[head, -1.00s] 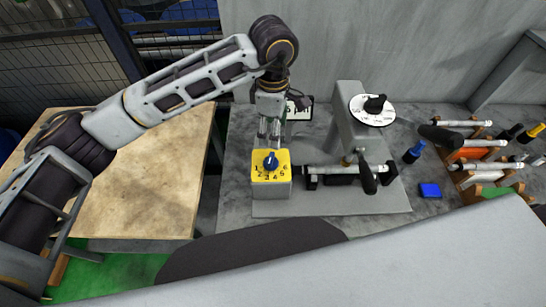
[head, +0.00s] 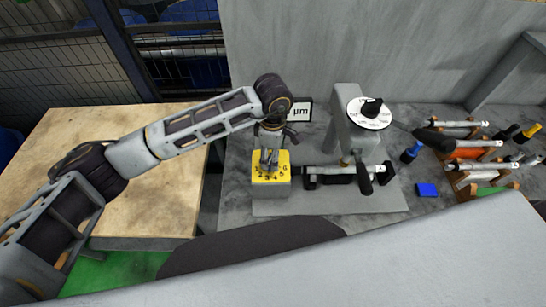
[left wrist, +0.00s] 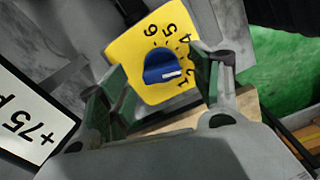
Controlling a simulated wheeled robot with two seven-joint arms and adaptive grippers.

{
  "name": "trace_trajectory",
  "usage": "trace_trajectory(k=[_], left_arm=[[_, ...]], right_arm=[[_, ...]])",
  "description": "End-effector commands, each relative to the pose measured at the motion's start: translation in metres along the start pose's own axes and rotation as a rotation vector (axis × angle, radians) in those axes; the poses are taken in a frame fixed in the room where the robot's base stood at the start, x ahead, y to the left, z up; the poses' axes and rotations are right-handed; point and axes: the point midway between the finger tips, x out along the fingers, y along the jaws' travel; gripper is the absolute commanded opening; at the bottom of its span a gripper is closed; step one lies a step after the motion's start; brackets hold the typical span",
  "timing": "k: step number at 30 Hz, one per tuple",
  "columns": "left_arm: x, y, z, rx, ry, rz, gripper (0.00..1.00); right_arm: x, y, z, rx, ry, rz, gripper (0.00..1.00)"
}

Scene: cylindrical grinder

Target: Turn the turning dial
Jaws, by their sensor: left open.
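The yellow box (head: 270,177) stands on the grey bench and bears numbers on its top. In the left wrist view its blue dial (left wrist: 163,68) has a white pointer mark facing right, toward the lower numbers. My left gripper (head: 269,160) is open, pointing down at the box, and mostly hides the dial in the head view. In the left wrist view the two fingers of this gripper (left wrist: 160,85) lie on either side of the dial, apart from it; I cannot tell its exact height above it. My right gripper is not in view.
A grey stand with a white round scale and black knob (head: 371,107) is right of the box, beside a clamped bar (head: 335,170). A sign (head: 299,109) stands behind. A blue block (head: 427,190) and racked tools (head: 473,150) lie farther right. A wooden table (head: 150,210) is left.

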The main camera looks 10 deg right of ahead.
Motion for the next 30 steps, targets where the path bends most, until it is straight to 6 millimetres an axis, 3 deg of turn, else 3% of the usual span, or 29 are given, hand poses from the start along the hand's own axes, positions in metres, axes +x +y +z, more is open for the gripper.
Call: trace_trajectory(k=[9, 21, 30], left_arm=[[0.028, 0.000, 0.000, -0.001, -0.001, -0.001, 0.64], [0.033, 0.000, 0.000, 0.001, 0.000, 0.001, 0.64], [0.033, 0.000, 0.000, 0.001, 0.000, 0.001, 0.28]], right_arm=[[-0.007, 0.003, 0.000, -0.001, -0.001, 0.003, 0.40], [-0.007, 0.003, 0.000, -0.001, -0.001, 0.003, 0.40], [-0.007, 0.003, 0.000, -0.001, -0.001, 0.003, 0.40]])
